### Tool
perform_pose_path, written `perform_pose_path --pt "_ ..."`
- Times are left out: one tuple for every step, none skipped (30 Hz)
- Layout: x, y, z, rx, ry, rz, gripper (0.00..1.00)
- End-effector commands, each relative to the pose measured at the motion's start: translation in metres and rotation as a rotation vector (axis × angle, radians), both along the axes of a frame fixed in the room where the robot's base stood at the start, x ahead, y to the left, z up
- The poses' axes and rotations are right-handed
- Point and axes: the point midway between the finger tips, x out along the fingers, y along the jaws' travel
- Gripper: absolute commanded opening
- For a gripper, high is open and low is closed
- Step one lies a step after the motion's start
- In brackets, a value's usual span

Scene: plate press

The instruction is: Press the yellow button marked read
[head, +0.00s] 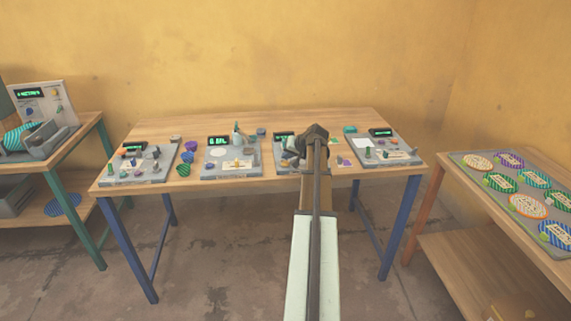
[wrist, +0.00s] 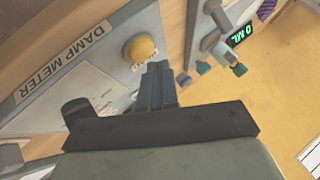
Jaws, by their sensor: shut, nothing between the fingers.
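A round yellow button (wrist: 140,49) sits on a grey panel labelled DAMP METER (wrist: 60,62), tilted in the wrist view. No word "read" is legible on or beside it. My gripper (wrist: 156,68) is shut and empty, its fingertips just beside and below the button in the picture; whether they touch it I cannot tell. In the head view my gripper (head: 313,134) is over the third device from the left (head: 282,150) on the middle table, and my arm hides much of that device and its button.
The middle table (head: 160,128) also bears other panels: one at the left (head: 125,177), one with a green display (head: 218,141) and one at the right (head: 400,157). A dark knob (wrist: 80,110) shows near my gripper. A side table (head: 455,165) holds patterned plates.

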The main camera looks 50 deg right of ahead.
Motion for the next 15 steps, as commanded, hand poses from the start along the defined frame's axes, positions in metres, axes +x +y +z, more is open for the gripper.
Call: perform_pose_path --pt "0.0000 -0.0001 0.0013 0.000 0.000 0.000 0.00" --pt "0.0000 -0.0001 0.0016 0.000 0.000 0.000 0.00" --pt "0.0000 -0.0001 0.0017 0.000 0.000 0.000 0.00" --pt "0.0000 -0.0001 0.0017 0.000 0.000 0.000 0.00" --pt "0.0000 -0.0001 0.0017 0.000 0.000 0.000 0.00" --pt "0.0000 -0.0001 0.0017 0.000 0.000 0.000 0.00" --pt "0.0000 -0.0001 0.0017 0.000 0.000 0.000 0.00" --pt "0.0000 -0.0001 0.0017 -0.001 -0.001 -0.001 0.00" --pt "0.0000 -0.0001 0.0017 -0.001 -0.001 -0.001 0.00" --pt "0.0001 -0.0002 0.0019 -0.001 -0.001 -0.001 0.00" --pt "0.0000 -0.0001 0.0022 -0.001 -0.001 -0.001 0.00" --pt "0.0000 -0.0001 0.0029 -0.001 -0.001 -0.001 0.00" --pt "0.0002 -0.0002 0.0038 -0.001 -0.001 -0.001 0.00" --pt "0.0001 -0.0003 0.0049 -0.001 -0.001 -0.001 0.00" --pt "0.0002 -0.0004 0.0070 -0.002 -0.001 0.000 0.00"
